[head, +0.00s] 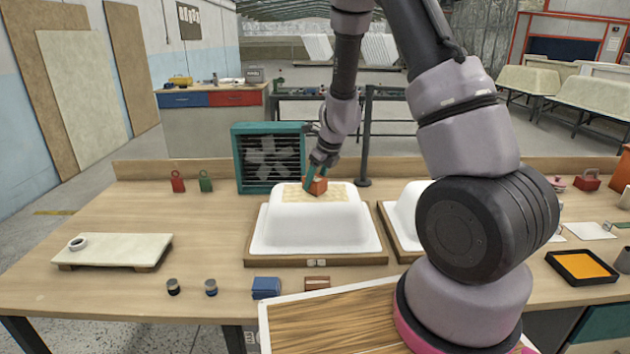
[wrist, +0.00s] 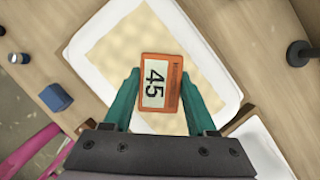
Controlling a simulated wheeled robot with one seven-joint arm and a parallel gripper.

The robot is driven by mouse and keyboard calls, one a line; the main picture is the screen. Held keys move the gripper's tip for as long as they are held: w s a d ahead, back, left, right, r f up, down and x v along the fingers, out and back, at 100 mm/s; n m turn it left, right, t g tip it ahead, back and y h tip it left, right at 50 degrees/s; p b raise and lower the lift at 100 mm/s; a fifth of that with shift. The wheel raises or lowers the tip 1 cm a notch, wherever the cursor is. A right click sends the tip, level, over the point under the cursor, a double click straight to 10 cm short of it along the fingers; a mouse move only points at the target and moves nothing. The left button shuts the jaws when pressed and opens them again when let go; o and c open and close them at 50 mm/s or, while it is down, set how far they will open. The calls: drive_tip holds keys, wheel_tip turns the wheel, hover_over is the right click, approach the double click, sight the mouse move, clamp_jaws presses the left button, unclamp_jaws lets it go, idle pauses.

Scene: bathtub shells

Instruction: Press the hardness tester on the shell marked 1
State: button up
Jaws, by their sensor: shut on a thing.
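The orange hardness tester (head: 316,187) is held between the teal fingers of my gripper (head: 320,172). In the wrist view the tester (wrist: 160,80) shows a white display reading 45, and my gripper (wrist: 158,98) has a finger on each side of it. A white upturned shell (head: 315,228) with a beige rough patch on top stands on a wooden base at the middle of the bench. The tester is at that patch and seems to rest on it. A small tag (head: 313,262) is on the base's front; its mark is too small to read.
A second white shell (head: 406,208) stands to the right, partly hidden by my arm. A teal fan box (head: 270,158) is close behind the first shell, with a dark post (head: 365,140) near it. A blue block (head: 266,287) lies in front.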

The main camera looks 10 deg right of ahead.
sight(315, 178)
drive_tip(key=shift+s, duration=0.1)
drive_tip(key=shift+r, duration=3.45)
